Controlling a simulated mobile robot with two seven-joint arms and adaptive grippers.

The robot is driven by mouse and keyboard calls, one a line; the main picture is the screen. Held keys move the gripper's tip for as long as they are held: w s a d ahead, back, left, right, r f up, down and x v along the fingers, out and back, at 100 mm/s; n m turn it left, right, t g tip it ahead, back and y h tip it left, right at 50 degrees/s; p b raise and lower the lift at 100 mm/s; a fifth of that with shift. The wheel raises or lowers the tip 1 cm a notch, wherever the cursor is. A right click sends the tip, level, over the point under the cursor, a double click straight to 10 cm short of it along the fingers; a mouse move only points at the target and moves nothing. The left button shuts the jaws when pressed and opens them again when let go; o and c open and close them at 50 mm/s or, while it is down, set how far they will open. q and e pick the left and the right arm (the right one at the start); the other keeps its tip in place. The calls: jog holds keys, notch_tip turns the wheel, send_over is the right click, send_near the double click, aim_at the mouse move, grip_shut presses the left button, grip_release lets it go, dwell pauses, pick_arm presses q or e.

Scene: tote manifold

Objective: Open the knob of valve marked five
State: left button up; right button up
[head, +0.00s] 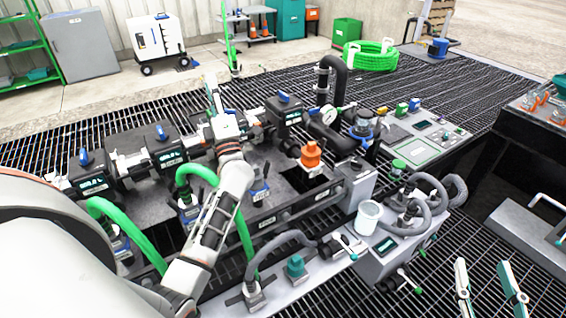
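A manifold (140,190) runs across the left and middle, with blue-topped valves at its left end (84,157), left of centre (160,131) and right end (284,97). Their small dark labels with pale green marks are too small to read, so I cannot tell which is five. My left arm reaches over the manifold. My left gripper (214,98) is at its upper side, between the left-of-centre and right-end valves; its fingers are small and partly hidden, and the valve behind it is covered. My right gripper (482,264) is open and empty at the lower right, over the floor grating.
An orange knob (311,155), a black bent pipe (340,82) and a white cup (368,216) stand right of the manifold. Green hoses (243,220) arch in front. A grey bin (530,235) is at the right. Open grating lies behind the manifold.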

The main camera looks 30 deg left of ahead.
pick_arm(q)
jog(key=d+f+m+t+h, duration=0.2)
jog(key=d+f+m+h, duration=0.3)
jog(key=d, duration=0.3)
jog(key=s+d+f+m+t+h, duration=0.1)
jog(key=d+f+m+t+h, duration=0.1)
jog(key=d+f+m+h, duration=0.3)
jog(key=s+d+f+m+t+h, duration=0.1)
jog(key=d+f+m+h, duration=0.4)
jog(key=d, duration=0.6)
jog(key=shift+m+t+h, duration=0.5)
jog(key=shift+t+h, duration=0.1)
jog(key=shift+h, duration=0.6)
pick_arm(e)
jog(key=shift+w+a, duration=0.45)
jog(key=shift+w, duration=0.1)
pick_arm(q)
jog(key=shift+s, duration=0.1)
